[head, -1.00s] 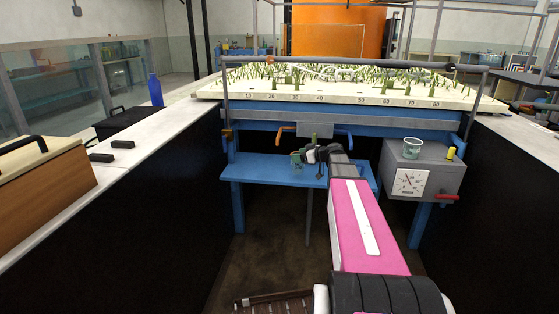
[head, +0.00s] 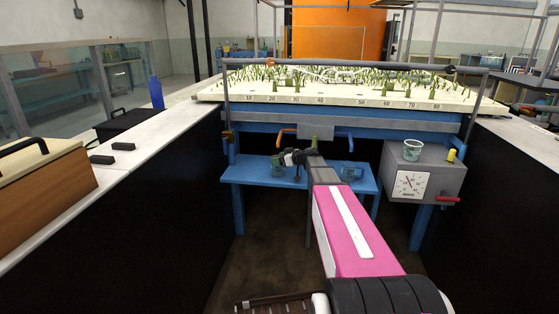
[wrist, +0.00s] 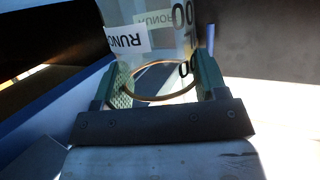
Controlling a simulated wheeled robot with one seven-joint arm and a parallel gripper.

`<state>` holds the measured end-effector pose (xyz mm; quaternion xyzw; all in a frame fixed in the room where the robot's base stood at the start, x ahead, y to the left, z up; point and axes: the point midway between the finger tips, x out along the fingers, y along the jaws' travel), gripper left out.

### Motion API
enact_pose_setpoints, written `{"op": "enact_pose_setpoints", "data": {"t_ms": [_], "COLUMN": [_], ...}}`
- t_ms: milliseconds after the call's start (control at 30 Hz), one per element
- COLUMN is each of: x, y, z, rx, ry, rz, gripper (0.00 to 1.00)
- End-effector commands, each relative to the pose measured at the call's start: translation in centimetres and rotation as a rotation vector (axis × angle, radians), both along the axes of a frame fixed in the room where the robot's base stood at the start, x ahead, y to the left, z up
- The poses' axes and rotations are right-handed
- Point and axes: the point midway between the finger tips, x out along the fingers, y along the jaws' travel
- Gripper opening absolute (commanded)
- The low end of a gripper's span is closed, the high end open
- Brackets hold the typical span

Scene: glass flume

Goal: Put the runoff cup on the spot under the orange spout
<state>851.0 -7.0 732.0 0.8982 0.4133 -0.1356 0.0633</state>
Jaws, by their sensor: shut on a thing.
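The runoff cup (wrist: 158,50) is clear, with a white "RUNO…" label and dark numerals, and fills the top middle of the wrist view. My gripper (wrist: 157,85) is shut on it, with a green-padded finger on each side. In the head view my gripper (head: 291,158) is over the blue shelf, and the held cup (head: 278,166) shows small beside it. The orange spout (head: 286,132) is just above, slightly right of the cup. I cannot tell whether the cup touches the shelf. The spot under the spout is not distinguishable.
A blue spout (head: 345,138) is right of the orange one. Another cup (head: 350,170) stands on the blue shelf (head: 250,173) below it. A third cup (head: 412,150) is on the grey dial box (head: 436,176). Dark walls flank the bay.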

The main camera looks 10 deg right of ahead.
Motion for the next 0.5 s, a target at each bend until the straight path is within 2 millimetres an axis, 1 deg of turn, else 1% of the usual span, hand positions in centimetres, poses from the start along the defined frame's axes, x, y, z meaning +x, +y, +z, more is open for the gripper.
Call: {"op": "enact_pose_setpoints", "data": {"t_ms": [333, 367, 400, 433, 500], "x": [-0.01, -0.01, -0.01, 0.0, -0.01], "y": [-0.01, -0.01, -0.01, -0.01, 0.0], "z": [-0.3, -0.33, -0.3, -0.29, -0.29], "rx": [0.001, 0.001, 0.001, 0.001, 0.001], "ry": [0.0, 0.0, 0.0, -0.001, -0.001], "rz": [0.0, 0.0, 0.0, 0.0, 0.0], "gripper": [0.31, 0.69, 0.82, 0.91, 0.91]}}
